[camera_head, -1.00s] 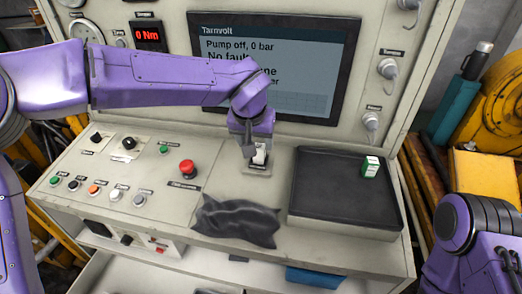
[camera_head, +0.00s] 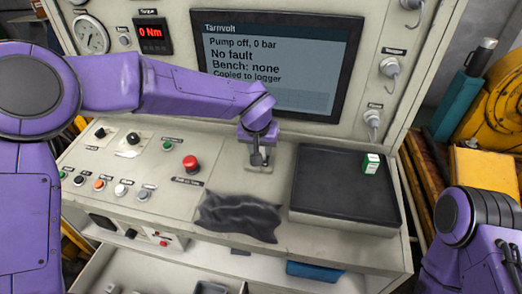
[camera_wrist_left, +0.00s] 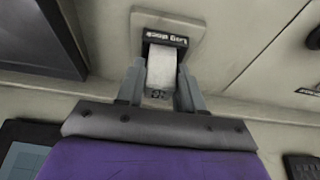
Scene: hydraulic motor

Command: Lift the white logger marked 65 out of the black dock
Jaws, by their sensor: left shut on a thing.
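The white logger (camera_wrist_left: 161,70) sits between the two fingers of my left gripper (camera_wrist_left: 160,88) in the left wrist view. The fingers are shut on its sides. A small dark mark shows on its near end, too small to read. Its far end meets the black dock (camera_wrist_left: 165,38), labelled "Log dock", set in a pale plate. I cannot tell how deep it sits in the dock. In the head view my left gripper (camera_head: 259,157) points down at the dock plate below the screen, and its fingers mostly hide the logger. My right gripper is out of view.
A black tray (camera_head: 325,195) with a green and white box (camera_head: 371,163) lies right of the dock. A dark crumpled cloth (camera_head: 239,216) lies in front. A red button (camera_head: 190,162) is to the left. The screen (camera_head: 285,65) reads "Copied to logger".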

